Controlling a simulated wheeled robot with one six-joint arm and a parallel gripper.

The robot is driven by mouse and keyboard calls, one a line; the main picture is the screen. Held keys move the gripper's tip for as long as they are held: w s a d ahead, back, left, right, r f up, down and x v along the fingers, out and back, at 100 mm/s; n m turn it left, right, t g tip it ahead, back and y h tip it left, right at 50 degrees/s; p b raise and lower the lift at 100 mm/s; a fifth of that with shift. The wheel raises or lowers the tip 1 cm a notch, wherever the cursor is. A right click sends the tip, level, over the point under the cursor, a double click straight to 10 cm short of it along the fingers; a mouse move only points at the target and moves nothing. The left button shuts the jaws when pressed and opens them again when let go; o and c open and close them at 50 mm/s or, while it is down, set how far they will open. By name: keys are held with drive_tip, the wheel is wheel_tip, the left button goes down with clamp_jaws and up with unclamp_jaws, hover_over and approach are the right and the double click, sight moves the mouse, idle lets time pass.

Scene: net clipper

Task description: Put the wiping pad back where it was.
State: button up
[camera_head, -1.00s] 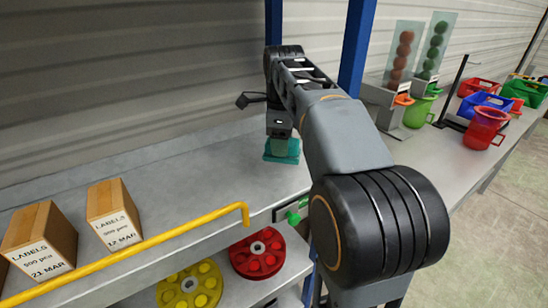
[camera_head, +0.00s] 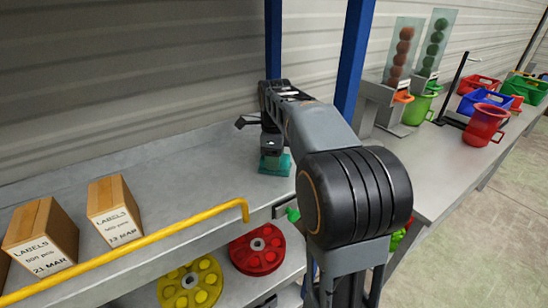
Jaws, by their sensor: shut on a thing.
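The wiping pad (camera_head: 283,166) is a small teal block with a darker teal upper part. It is at the far right part of the grey bench top, left of the blue post. My gripper (camera_head: 271,152) points down and is shut on the pad's upper part. The pad's underside is at or very close to the bench surface; I cannot tell whether it touches. The fingertips are small and partly merge with the pad.
Two label boxes (camera_head: 114,211) (camera_head: 41,236) stand at the left on the bench (camera_head: 180,180). A yellow rail (camera_head: 150,238) runs along the front edge. Red (camera_head: 257,250) and yellow (camera_head: 190,285) reels lie below. Blue posts (camera_head: 353,60) stand behind my arm. The bench middle is clear.

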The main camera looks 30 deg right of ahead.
drive_tip(key=o, duration=0.9)
wheel_tip(320, 180, up, 12)
drive_tip(key=p, duration=0.1)
drive_tip(key=shift+p, duration=0.3)
